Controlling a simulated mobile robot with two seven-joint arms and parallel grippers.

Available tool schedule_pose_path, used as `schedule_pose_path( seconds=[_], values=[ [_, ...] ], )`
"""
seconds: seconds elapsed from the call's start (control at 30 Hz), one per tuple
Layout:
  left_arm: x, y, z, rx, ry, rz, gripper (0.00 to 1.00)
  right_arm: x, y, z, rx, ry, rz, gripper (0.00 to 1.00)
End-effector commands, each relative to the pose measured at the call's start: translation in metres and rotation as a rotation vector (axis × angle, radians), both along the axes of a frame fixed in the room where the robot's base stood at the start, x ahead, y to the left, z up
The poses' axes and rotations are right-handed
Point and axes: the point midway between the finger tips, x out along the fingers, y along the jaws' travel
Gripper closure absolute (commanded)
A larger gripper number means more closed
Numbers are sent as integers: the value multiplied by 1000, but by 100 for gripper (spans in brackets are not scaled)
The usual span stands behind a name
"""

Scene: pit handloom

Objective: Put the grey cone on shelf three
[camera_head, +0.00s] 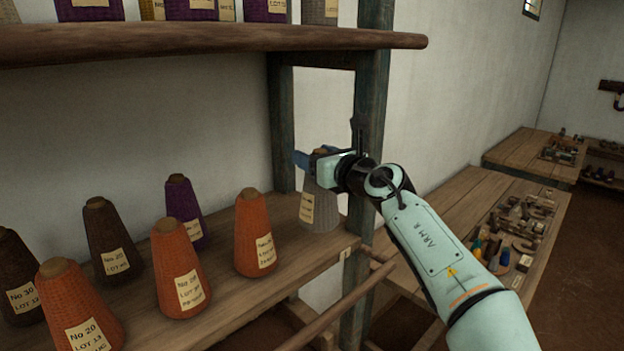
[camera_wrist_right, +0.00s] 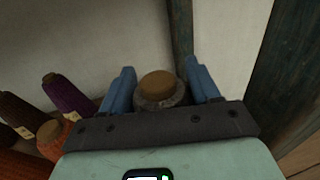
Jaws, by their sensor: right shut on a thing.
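The grey cone (camera_head: 321,205) is upright at the right end of the lower shelf (camera_head: 290,270), with a paper label on its side. Its base looks at or just above the board; I cannot tell whether it touches. My right gripper (camera_head: 316,158) is shut on the cone's top from above. In the right wrist view the cone's brown tip (camera_wrist_right: 157,84) sits between the blue fingers of the right gripper (camera_wrist_right: 160,78). My left gripper is in neither view.
An orange cone (camera_head: 255,235) stands left of the grey one, with several orange, brown and purple cones further left. An upper shelf (camera_head: 200,42) with more cones overhangs. A dark post (camera_head: 368,110) rises close beside my gripper. A workbench (camera_head: 460,220) with tools lies to the right.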

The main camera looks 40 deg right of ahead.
Motion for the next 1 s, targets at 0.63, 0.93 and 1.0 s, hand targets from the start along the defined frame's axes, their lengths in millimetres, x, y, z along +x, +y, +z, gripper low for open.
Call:
schedule_pose_path(
  seconds=[0.63,0.93,1.0],
  values=[
    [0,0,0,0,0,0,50,0,1,-47,0,-2,1,96],
    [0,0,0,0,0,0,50,0,0,-48,0,1,1,12],
    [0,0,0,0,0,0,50,0,0,-48,0,0,1,12]
  ],
)
